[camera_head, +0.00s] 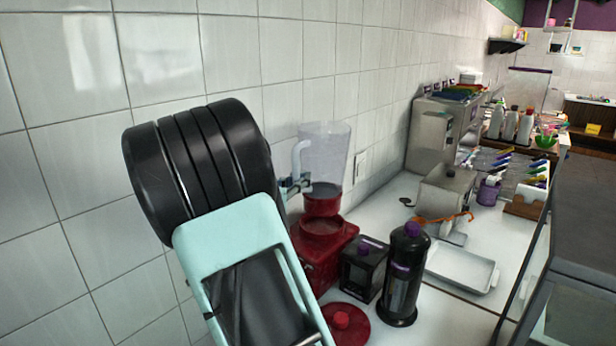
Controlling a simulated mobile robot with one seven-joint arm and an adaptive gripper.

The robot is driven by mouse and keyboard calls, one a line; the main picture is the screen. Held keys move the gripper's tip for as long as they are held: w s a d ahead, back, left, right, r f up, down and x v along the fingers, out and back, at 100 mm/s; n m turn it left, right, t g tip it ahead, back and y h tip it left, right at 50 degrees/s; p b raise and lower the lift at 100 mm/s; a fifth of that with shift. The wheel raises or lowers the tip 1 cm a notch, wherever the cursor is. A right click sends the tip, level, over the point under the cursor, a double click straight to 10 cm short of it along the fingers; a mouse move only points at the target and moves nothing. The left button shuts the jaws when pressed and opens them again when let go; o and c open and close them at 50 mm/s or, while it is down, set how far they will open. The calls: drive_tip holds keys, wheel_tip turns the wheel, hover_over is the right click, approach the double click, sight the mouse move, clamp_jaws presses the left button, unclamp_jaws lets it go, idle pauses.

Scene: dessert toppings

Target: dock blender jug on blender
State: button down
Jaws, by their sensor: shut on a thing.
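The blender jug (328,150) is clear, with a dark lower part, a red collar and a pale handle on its left. It stands nearly upright at the wall, directly over the red blender base (325,262). The collar meets or nearly meets the top of the base; I cannot tell if it is fully seated. My gripper (298,184) is shut on the jug at its left side, by the lower handle. My arm hides the exact finger contact and the left part of the base.
A red lid (346,322) lies on the white counter in front of the base. A black box (363,268) and a black bottle (405,272) stand close on the right. A metal tray (462,270) lies farther right. The tiled wall is close behind the jug.

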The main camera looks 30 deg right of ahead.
drive_tip(key=shift+f+b, duration=2.7)
drive_tip(key=shift+f, duration=0.05)
drive_tip(key=shift+d+r+p, duration=0.1)
drive_tip(key=shift+d+p, duration=0.05)
drive_tip(key=shift+p, duration=0.35)
drive_tip(key=shift+f+b, duration=0.3)
drive_tip(key=shift+f, duration=0.25)
drive_tip(key=c, duration=2.2)
unclamp_jaws()
drive_tip(key=shift+c, duration=0.2)
drive_tip(key=shift+f, duration=0.25)
drive_tip(key=p, duration=0.3)
approach(310, 194)
drive_tip(key=shift+s+a+f, duration=0.2)
drive_tip(key=shift+s+a, duration=0.1)
drive_tip(key=shift+a, duration=0.3)
drive_tip(key=shift+s+a+f, duration=0.15)
drive_tip(key=shift+s+a, duration=0.1)
drive_tip(key=shift+a, duration=0.4)
drive_tip(key=shift+s+a+f, duration=0.2)
drive_tip(key=shift+s+a, duration=0.1)
drive_tip(key=shift+a, duration=0.3)
drive_tip(key=shift+w, duration=0.1)
